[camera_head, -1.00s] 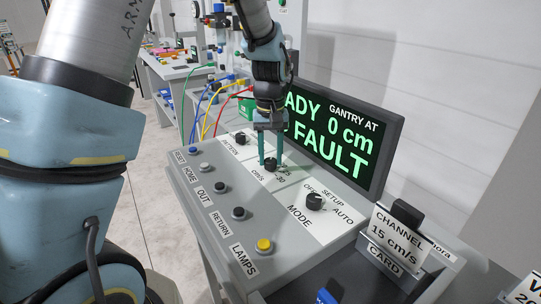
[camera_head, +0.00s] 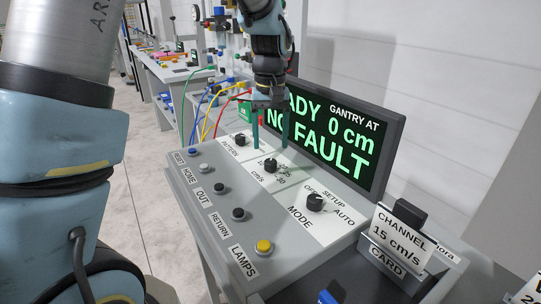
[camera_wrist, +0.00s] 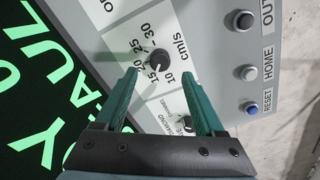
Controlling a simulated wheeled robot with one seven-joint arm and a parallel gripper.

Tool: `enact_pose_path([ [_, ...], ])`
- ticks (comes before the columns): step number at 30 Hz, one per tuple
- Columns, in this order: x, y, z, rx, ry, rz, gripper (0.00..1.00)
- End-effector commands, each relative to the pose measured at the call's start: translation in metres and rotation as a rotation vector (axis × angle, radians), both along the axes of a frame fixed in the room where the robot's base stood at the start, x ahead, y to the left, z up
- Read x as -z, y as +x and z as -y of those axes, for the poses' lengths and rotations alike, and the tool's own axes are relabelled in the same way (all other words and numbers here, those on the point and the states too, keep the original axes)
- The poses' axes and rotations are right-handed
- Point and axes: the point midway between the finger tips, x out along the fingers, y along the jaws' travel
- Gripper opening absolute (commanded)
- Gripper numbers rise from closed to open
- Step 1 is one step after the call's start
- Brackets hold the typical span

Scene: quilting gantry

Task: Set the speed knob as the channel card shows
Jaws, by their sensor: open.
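The speed knob (camera_head: 270,166) is black and round, in the console's middle white panel marked cm/s. In the wrist view the knob (camera_wrist: 159,59) sits among labels from 10 to 30. Its pale mark seems to face the 15 and 20 labels; I cannot tell which exactly. My gripper (camera_head: 271,146) is open and empty just above the knob. In the wrist view its teal fingers (camera_wrist: 160,74) stand wide apart, on either side of the knob and clear of it. The channel card (camera_head: 399,237) reads 15 cm/s in its holder at the front right.
The mode knob (camera_head: 315,202) lies to the right and the pattern knob (camera_head: 240,140) to the left. A row of buttons, including the yellow lamps button (camera_head: 264,246), runs along the near edge. The screen (camera_head: 335,135) behind shows NO FAULT and 0 cm.

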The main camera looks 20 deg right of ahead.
Motion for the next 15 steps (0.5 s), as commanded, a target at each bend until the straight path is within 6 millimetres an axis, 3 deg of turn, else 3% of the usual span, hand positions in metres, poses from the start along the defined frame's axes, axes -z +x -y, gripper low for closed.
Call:
enact_pose_path([
  [6,-0.038,0.000,0.001,-0.001,-0.003,0.001,0.71],
  [15,-0.056,0.000,0.000,-0.001,0.000,-0.001,0.71],
])
